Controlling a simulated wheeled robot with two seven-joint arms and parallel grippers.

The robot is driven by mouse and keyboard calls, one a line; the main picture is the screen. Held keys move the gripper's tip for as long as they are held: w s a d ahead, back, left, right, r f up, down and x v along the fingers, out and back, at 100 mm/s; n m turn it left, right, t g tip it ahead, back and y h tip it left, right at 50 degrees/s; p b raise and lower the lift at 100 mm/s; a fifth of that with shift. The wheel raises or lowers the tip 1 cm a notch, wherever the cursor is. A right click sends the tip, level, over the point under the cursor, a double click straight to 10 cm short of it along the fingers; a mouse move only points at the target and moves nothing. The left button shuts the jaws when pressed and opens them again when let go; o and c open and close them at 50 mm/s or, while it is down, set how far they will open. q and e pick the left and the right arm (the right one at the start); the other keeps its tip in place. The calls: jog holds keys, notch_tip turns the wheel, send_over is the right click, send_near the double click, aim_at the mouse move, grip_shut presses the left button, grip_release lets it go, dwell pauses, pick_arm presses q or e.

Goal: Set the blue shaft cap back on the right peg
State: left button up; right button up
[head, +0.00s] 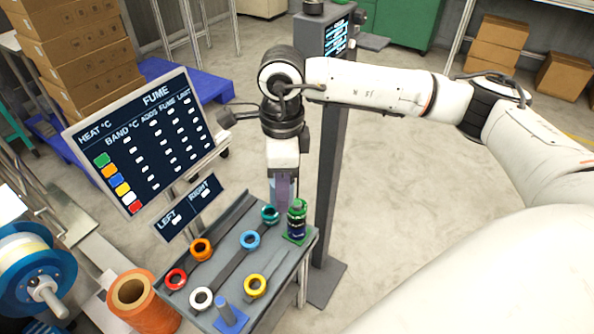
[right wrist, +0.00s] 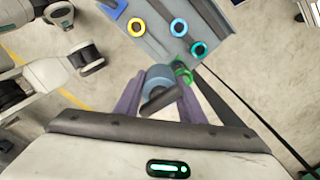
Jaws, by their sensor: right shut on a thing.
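My right gripper (head: 283,204) points down above the far right corner of the grey bench. Its purple fingers are shut on the blue shaft cap (right wrist: 158,78), a blue-grey round piece with a dark stem-like part in the right wrist view. The fingers mostly hide the cap in the head view. Just right of the fingers and lower stands the right peg (head: 297,216) on a green base, with green and dark blue pieces stacked on it. It also shows beside the right fingertip in the right wrist view (right wrist: 183,73). Cap and peg look apart. My left gripper is not seen.
Several coloured rings lie on the bench (head: 224,250), the teal ring (head: 270,214) closest to my gripper. A peg on a blue base (head: 228,312) stands at the near end. A sign board (head: 140,150) and a dark post (head: 332,180) rise nearby.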

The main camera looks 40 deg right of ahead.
jog(key=w+d+f+m, duration=0.1)
jog(key=d+m, duration=0.1)
jog(key=m, duration=0.6)
jog(key=w+d+f+m+p, duration=0.1)
jog(key=w+d+m, duration=0.1)
jog(key=m, duration=0.6)
jog(key=w+d+f+m, duration=0.1)
jog(key=d+f+m, duration=0.1)
jog(key=m, duration=0.6)
jog(key=shift+w+d+m+p, duration=0.15)
jog(key=shift+d+m+p, duration=0.1)
jog(key=shift+m+p, duration=0.05)
jog(key=shift+f+m, duration=0.2)
jog(key=shift+m, duration=0.1)
jog(key=shift+f+b, duration=0.6)
jog(key=shift+b, duration=0.1)
notch_tip(320, 180, down, 2)
jog(key=shift+f+b, duration=0.2)
jog(key=shift+b, duration=0.8)
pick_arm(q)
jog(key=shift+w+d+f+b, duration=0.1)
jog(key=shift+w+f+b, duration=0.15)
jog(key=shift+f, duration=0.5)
pick_arm(e)
jog(key=shift+f, duration=0.45)
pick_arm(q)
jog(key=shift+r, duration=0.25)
pick_arm(e)
jog(key=shift+r, duration=0.1)
